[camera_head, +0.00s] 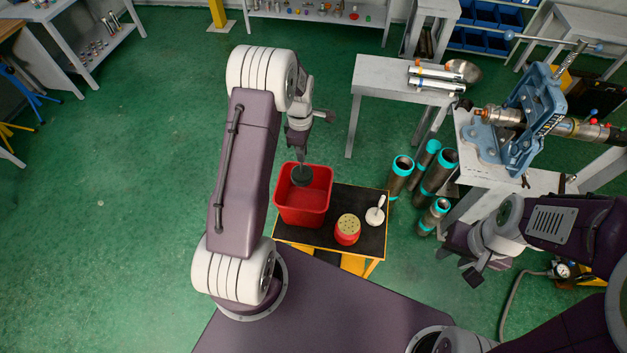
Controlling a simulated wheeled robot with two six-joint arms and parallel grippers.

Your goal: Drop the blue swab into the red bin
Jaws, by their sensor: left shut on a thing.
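The red bin (303,213) stands on the left part of a small dark-topped table, open at the top. My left gripper (300,150) is above the bin's back side, pointing down. It is shut on the swab (301,176), whose dark, round, blue-green-looking head hangs beneath the fingers. The head overlaps the bin's opening in the picture; I cannot tell whether it is above the rim or slightly inside. My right gripper (474,269) is at the right, below the vise bench and away from the bin. Its fingers are too unclear to tell open from shut.
On the dark-topped table (287,237) are a red holder (347,230) with a perforated beige top and a white swab-like item (376,214). Several pipes with teal ends (402,165) stand to the right. A blue pipe vise (534,110) sits on a bench. Green floor at left is free.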

